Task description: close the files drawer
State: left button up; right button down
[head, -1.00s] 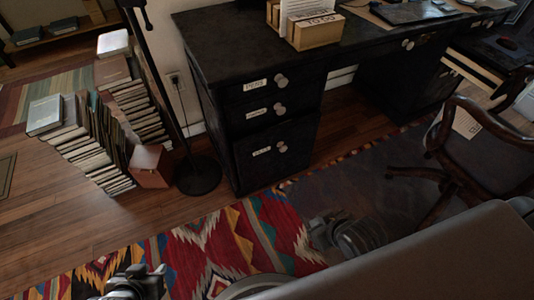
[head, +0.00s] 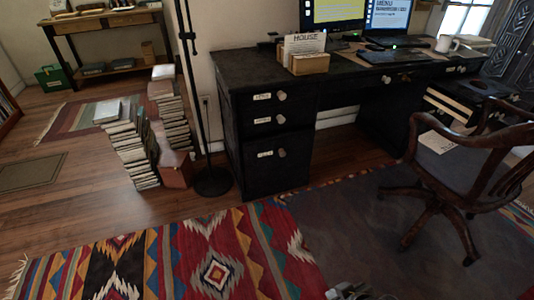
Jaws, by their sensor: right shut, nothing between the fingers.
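A black desk (head: 345,72) stands against the wall. Its left pedestal has a stack of drawers with pale round knobs and white labels, too small to read; their fronts look closed. At the desk's right side, behind the chair, a drawer with pale edges (head: 452,106) appears pulled out. I cannot tell from its label whether it is the files drawer. The chair and its arm partly hide that area. My right gripper (head: 352,291) shows only in part at the bottom edge, shut and empty, far from the desk. My left gripper is out of view.
A wooden swivel chair (head: 455,170) stands in front of the desk's right side. A lamp pole (head: 190,90), book stacks (head: 135,150) and a reddish box (head: 174,170) are to the left. A patterned rug (head: 215,255) covers the clear floor in front.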

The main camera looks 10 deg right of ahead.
aim_at(269, 162)
jog(key=u, duration=0.65)
jog(key=i, duration=1.2)
jog(key=z, duration=0.35)
